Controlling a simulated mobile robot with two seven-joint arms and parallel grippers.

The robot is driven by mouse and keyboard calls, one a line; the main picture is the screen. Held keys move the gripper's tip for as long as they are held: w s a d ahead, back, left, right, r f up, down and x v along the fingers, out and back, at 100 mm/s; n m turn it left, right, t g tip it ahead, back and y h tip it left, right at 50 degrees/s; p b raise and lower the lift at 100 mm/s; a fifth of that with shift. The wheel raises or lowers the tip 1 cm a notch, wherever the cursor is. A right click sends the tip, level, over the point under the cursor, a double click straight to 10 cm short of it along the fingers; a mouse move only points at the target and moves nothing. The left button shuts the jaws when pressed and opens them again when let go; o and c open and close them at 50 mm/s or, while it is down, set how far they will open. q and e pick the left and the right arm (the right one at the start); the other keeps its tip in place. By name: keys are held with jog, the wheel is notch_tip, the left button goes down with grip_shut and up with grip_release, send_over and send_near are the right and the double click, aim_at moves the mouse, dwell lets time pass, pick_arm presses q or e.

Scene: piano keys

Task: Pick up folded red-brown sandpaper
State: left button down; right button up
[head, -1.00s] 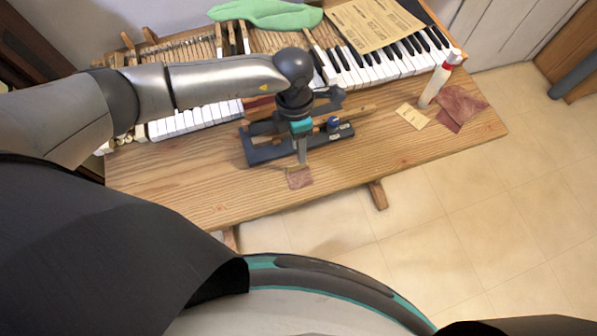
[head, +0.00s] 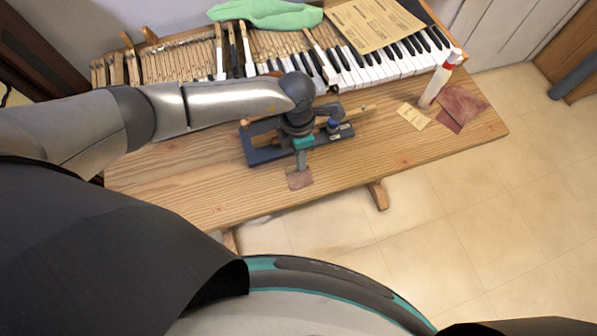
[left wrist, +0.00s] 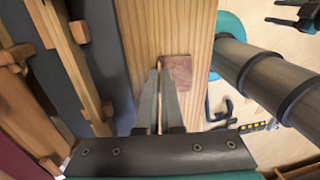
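A small red-brown sandpaper piece (head: 300,181) lies near the front edge of the wooden bench; a narrow tan strip shows along its far edge. In the left wrist view the sandpaper (left wrist: 179,74) lies just right of the fingertips. My left gripper (head: 301,168) points down at its far edge. In the left wrist view the gripper (left wrist: 160,72) has its fingers close together with a narrow wood-coloured gap between them. Whether the tips touch the paper is unclear. My right gripper (left wrist: 271,12) shows in the wrist view's top right corner, fingers apart, partly cut off.
A blue-grey jig (head: 262,157) with wooden sticks sits just beyond my left gripper. Piano keys (head: 385,71) line the back. A white, red-capped bottle (head: 440,80), a tan card (head: 412,116) and more red-brown sheets (head: 463,103) are at right. Bare bench (head: 205,185) lies at left.

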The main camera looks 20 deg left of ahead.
dwell(0.7)
pick_arm(q)
notch_tip(320, 180, up, 20)
jog(key=p, duration=0.2)
jog(key=shift+a, duration=0.1)
dwell(0.7)
